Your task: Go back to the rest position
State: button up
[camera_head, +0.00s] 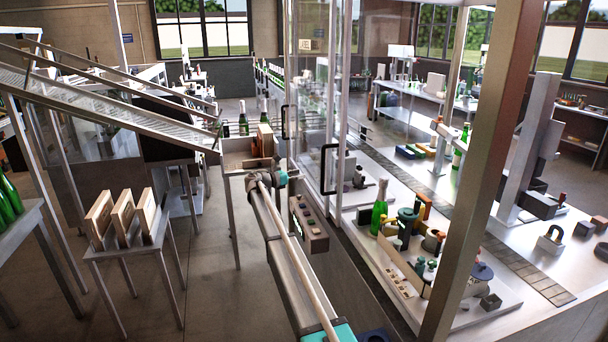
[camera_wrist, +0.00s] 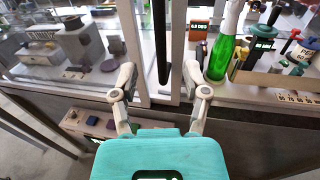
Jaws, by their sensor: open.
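My gripper (camera_wrist: 160,78) shows in the wrist view with its two fingers spread apart and nothing between the tips. Its teal body fills the bottom middle. A black door handle (camera_wrist: 161,40) on the glass enclosure stands in line with the gap between the fingers, beyond them; the fingers do not hold it. In the head view my arm reaches away from the bottom centre to a teal joint near the control box, and the fingers cannot be made out there. The handle (camera_head: 328,168) also shows in that view, right of the arm's far end.
A control box with buttons (camera_head: 308,222) stands beside my arm. A glass door (camera_head: 310,100) is just beyond. A green bottle with a pale neck (camera_head: 380,208) stands on the bench at right. Wooden boxes (camera_head: 124,215) sit on a stand at left. Open floor lies between.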

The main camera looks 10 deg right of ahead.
jog(key=shift+a, duration=0.15)
jog(key=s+f+m+g+y, duration=0.1)
jog(key=s+f+m+y, duration=0.3)
jog(key=s, duration=0.6)
jog(key=s+f+m+g+y+b, duration=0.1)
jog(key=s+f+m+y, duration=0.15)
jog(key=s+f, duration=0.55)
jog(key=s+f+m+g+y, duration=0.1)
jog(key=s+f+m+y, duration=0.3)
jog(key=s, duration=0.9)
jog(key=s+a+f+m+y, duration=0.1)
jog(key=s+a+m+y, duration=0.1)
jog(key=s, duration=0.6)
jog(key=s+a+f+m+y+b, duration=0.1)
jog(key=s+a+m, duration=0.3)
jog(key=s, duration=0.5)
jog(key=s+a+f+m+g+y, duration=0.1)
jog(key=s+a+f+m+y, duration=0.1)
jog(key=s, duration=0.7)
jog(key=shift+a+f+m+y, duration=0.4)
jog(key=shift+a+m+y, duration=0.25)
jog(key=shift+m+y, duration=0.4)
jog(key=shift+s, duration=0.1)
jog(key=shift+s, duration=0.15)
